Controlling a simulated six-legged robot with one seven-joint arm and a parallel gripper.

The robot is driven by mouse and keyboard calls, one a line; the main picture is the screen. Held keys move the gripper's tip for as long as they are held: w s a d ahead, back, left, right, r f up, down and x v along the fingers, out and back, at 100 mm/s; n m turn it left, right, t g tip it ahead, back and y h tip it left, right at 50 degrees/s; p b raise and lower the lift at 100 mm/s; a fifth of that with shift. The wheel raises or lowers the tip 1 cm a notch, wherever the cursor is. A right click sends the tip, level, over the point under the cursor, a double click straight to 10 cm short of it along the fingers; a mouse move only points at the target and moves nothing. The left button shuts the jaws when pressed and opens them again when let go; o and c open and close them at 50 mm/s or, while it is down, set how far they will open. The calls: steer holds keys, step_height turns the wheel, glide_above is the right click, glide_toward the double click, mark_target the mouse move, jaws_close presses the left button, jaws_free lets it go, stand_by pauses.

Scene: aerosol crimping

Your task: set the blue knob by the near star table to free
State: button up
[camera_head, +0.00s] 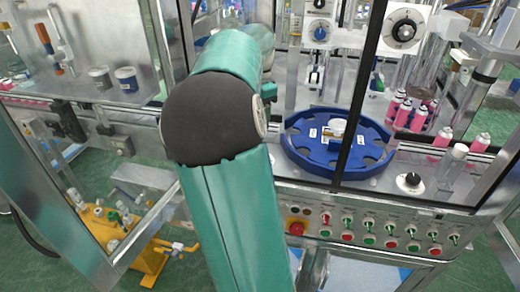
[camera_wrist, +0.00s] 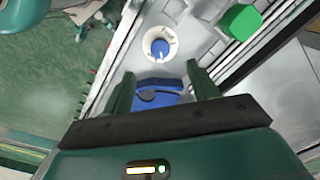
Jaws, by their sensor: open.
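In the wrist view, a blue knob (camera_wrist: 160,48) sits in a round white dial on a grey surface, above the gap between my fingertips. My gripper (camera_wrist: 160,76) is open, with its two dark green fingers apart and nothing gripped. The knob lies beyond the fingertips and is not touched. Its pointer setting is too small to read. The blue star table (camera_head: 312,155), a notched disc, stands right of my arm in the head view. A blue-centred dial (camera_head: 320,32) shows on a white panel behind it; I cannot tell whether it is the same knob.
A blue part (camera_wrist: 160,92) with a dark piece lies between my fingers. A green block (camera_wrist: 241,21) is beside a metal rail. A black knob (camera_head: 404,29), pink cans (camera_head: 404,114) and a button panel (camera_head: 370,232) surround the star table. A frame post crosses before it.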

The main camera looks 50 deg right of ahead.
steer(key=shift+m, duration=0.4)
steer(key=f, duration=0.4)
steer(key=d+f, duration=0.1)
steer(key=f, duration=0.8)
steer(key=shift+s+d+f, duration=0.15)
steer(key=shift+s+f, duration=0.1)
steer(key=shift+f, duration=0.1)
steer(key=shift+c, duration=0.2)
steer(key=c, duration=1)
